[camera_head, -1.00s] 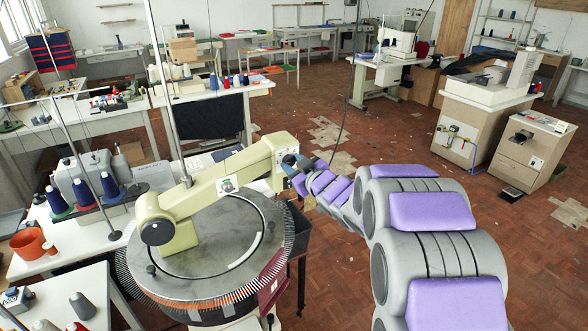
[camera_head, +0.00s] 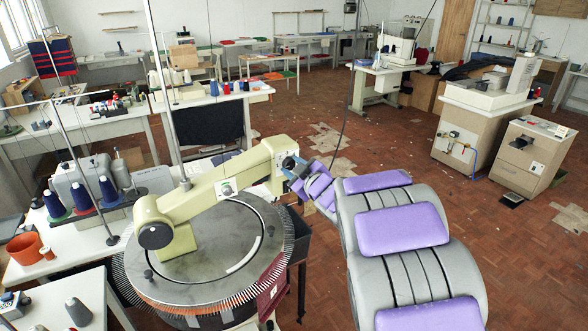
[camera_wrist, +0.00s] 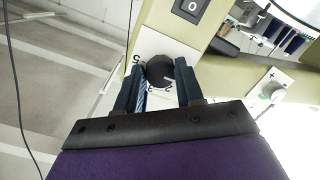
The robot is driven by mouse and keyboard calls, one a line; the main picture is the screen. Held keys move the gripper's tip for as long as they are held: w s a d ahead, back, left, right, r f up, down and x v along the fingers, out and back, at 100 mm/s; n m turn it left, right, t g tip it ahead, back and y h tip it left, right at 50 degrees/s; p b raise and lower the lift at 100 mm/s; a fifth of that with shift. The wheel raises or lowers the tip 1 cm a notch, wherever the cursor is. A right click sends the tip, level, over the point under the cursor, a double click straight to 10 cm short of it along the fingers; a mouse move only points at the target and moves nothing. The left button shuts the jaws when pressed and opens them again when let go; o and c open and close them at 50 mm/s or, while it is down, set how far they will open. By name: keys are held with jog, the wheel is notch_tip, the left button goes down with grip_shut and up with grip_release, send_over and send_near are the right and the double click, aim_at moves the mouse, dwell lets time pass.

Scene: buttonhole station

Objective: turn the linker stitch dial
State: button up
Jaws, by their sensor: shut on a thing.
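The linker is a pale green machine (camera_head: 205,195) with an arm over a round, needle-edged plate (camera_head: 190,265). Its stitch dial is a black round knob (camera_wrist: 160,72) on a white numbered plate in the wrist view. My gripper (camera_wrist: 158,86) has one blue-grey finger on each side of the knob and is shut on it. In the head view, my gripper (camera_head: 291,169) is at the right end of the linker's arm. The fingers hide part of the number scale, and the dial's pointer mark is hard to read.
A white knob (camera_wrist: 273,92) with plus and minus signs and a dark switch (camera_wrist: 190,8) are on the linker near the dial. Thread cones (camera_head: 83,193) stand on the left table. The tiled floor (camera_head: 400,155) to the right is mostly clear.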

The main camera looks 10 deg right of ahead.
jog(key=o, duration=1)
jog(key=shift+o, duration=0.2)
jog(key=v, duration=1.7)
jog(key=shift+s+f, duration=0.1)
jog(key=shift+s, duration=0.05)
